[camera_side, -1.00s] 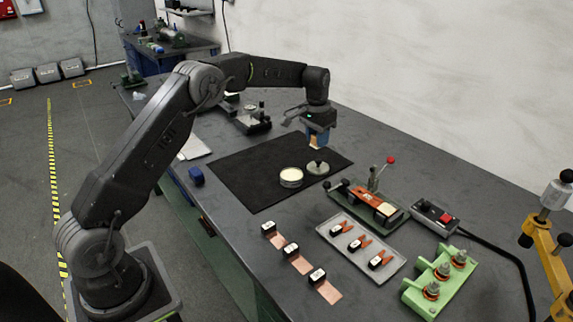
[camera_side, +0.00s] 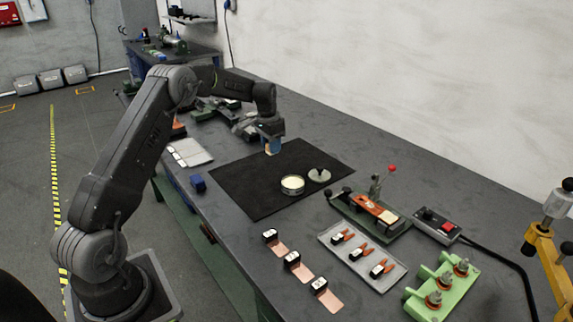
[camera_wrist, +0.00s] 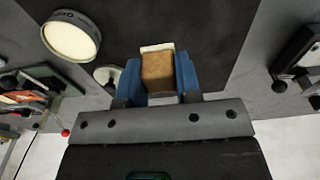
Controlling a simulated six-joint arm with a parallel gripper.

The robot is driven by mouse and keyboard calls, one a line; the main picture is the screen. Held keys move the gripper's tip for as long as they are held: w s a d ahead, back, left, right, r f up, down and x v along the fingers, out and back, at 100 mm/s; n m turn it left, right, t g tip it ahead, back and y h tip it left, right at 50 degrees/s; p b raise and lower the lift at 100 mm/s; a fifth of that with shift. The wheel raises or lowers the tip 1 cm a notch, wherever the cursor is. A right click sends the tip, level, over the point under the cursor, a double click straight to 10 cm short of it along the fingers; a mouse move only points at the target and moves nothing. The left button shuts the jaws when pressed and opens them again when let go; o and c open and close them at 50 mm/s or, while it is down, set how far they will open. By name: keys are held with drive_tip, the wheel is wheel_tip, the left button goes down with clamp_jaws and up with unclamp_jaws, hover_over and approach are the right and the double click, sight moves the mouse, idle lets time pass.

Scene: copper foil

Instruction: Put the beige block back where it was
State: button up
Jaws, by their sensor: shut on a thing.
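The beige block (camera_wrist: 158,72), brownish on its broad face with a pale edge, is between the blue fingers of my gripper (camera_wrist: 160,78) in the wrist view. In the side view the block (camera_side: 271,149) shows as a small tan patch below my gripper (camera_side: 271,146). My gripper is shut on it and holds it over the far left part of the black mat (camera_side: 250,200). The fingers hide the block's sides.
An open round tin of cream-coloured stuff (camera_side: 292,186) and a grey knobbed lid (camera_side: 319,176) sit on the mat. A green-based lever fixture (camera_side: 365,216), a grey tray (camera_side: 340,262) and several copper foil pieces (camera_side: 298,266) lie nearer. A blue block (camera_side: 198,183) is left of the mat.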

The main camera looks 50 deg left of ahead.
sight(287, 171)
drive_tip(key=w+d+f, duration=0.1)
drive_tip(key=w, duration=0.1)
drive_tip(key=w+d+f, duration=0.1)
drive_tip(key=d, duration=0.1)
drive_tip(key=shift+w+f, duration=0.35)
drive_tip(key=shift+f, duration=2.05)
drive_tip(key=shift+f, duration=0.2)
drive_tip(key=o, duration=0.9)
drive_tip(key=shift+c, duration=0.2)
